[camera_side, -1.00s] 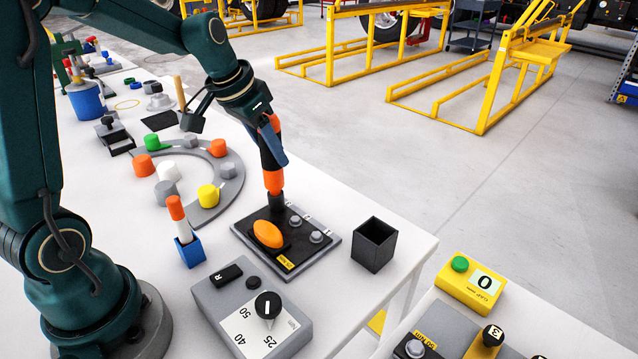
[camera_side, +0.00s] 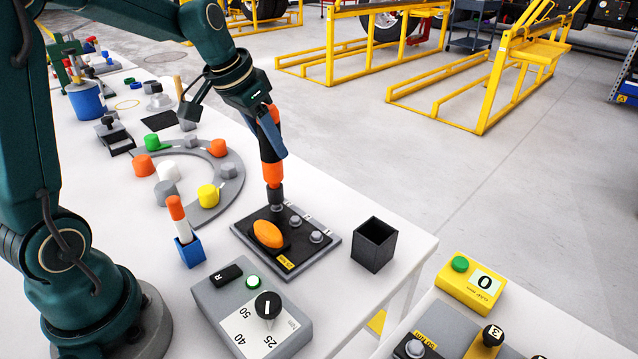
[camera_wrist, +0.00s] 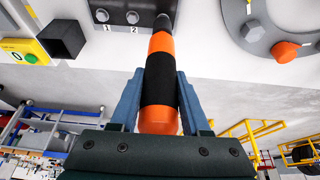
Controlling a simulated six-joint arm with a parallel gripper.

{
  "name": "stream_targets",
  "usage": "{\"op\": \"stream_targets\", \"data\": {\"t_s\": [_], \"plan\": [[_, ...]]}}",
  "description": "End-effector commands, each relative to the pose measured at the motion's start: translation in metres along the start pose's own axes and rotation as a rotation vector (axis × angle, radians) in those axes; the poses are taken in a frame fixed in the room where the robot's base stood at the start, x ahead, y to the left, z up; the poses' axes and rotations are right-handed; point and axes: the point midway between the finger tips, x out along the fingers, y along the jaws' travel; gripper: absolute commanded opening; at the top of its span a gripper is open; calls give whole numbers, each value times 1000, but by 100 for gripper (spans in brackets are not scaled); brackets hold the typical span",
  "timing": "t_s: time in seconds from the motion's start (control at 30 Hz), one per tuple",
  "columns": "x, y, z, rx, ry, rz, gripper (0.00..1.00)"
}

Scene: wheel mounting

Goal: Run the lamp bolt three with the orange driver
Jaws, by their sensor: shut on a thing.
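My gripper (camera_side: 270,146) is shut on the orange and black driver (camera_side: 272,173), which points down at the dark lamp plate (camera_side: 288,262). In the wrist view the driver (camera_wrist: 160,95) runs between the two blue fingers of my gripper (camera_wrist: 160,78). The driver's dark tip is over the far-left bolt position, and that bolt is largely hidden; I cannot tell whether they touch. Two other grey bolts (camera_side: 295,221) (camera_side: 316,237) stand uncovered on the plate. In the wrist view they sit by labels 1 and 2. The orange oval lamp (camera_side: 267,234) lies on the plate.
A grey control box (camera_side: 253,318) with a black knob and a lit green light (camera_side: 253,282) stands in front. A black open bin (camera_side: 374,245) is right of the plate. A blue holder (camera_side: 190,251) holds an orange-and-white stick. A curved grey rack (camera_side: 222,190) bears coloured caps.

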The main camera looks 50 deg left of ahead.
Motion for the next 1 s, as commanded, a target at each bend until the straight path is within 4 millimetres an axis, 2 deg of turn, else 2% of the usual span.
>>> {"op": "stream_targets", "data": {"t_s": [0.37,0.8,1.0], "plan": [[-4,0,-2,0,5,-2,0],[-38,-1,-18,0,8,-2,0],[-48,0,-21,0,5,-2,0]]}}
